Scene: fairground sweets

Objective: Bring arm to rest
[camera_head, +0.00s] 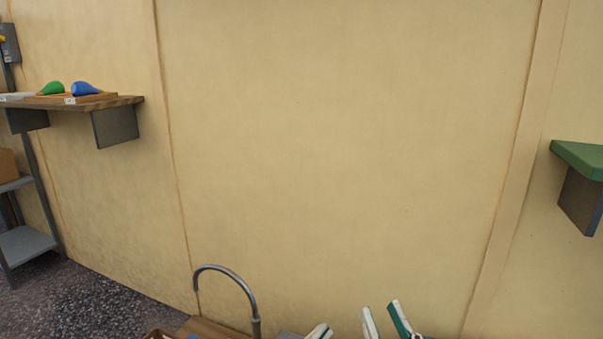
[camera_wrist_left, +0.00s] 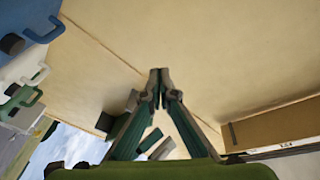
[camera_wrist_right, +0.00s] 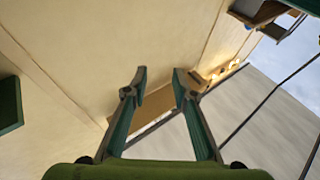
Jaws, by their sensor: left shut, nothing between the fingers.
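My left gripper (camera_head: 319,331) shows at the bottom edge of the head view, with only its tip in the picture. In the left wrist view its fingertips (camera_wrist_left: 160,73) meet, with nothing between them. My right gripper (camera_head: 385,318) is just to the right of it in the head view, its two fingers apart. In the right wrist view its fingertips (camera_wrist_right: 160,78) are also apart, with no object held between them. Both arms are mostly below the head view.
A curved metal tap (camera_head: 237,280) stands left of the grippers. A green shelf (camera_head: 580,156) is at right. The wall (camera_head: 340,140) between is bare.

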